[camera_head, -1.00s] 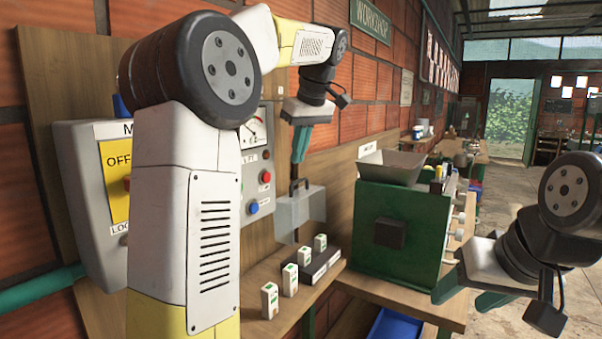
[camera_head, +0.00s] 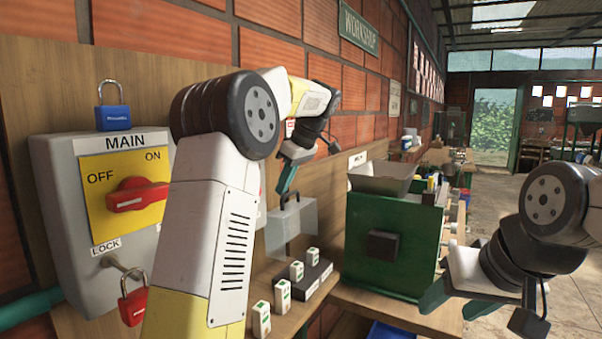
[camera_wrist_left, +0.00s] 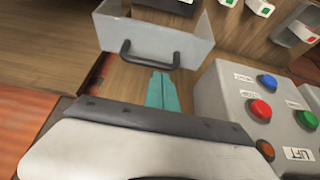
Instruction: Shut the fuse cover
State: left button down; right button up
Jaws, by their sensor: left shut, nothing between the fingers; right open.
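The fuse cover (camera_head: 303,228) is a clear grey box-like shell with a dark handle, standing raised behind the fuse block (camera_head: 308,281) in the head view. In the left wrist view the cover (camera_wrist_left: 185,42) shows its black bar handle, near the top. My left gripper (camera_head: 287,186) has its green fingers shut and empty, close to the handle. In the left wrist view its fingertips (camera_wrist_left: 162,78) lie just by the handle; I cannot tell whether they touch. My right gripper (camera_head: 452,300) is open and empty at the lower right, away from the cover.
Several white fuses with green marks (camera_head: 262,318) stand on the wooden shelf before the block. A green machine (camera_head: 385,240) with a hopper stands to the right. The MAIN switch box (camera_head: 75,220) is at left. A panel with buttons (camera_wrist_left: 245,110) lies beside my left gripper.

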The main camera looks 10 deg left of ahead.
pick_arm(q)
jog(key=shift+a+f, duration=0.2)
jog(key=shift+f, duration=0.25)
jog(key=shift+d, duration=0.15)
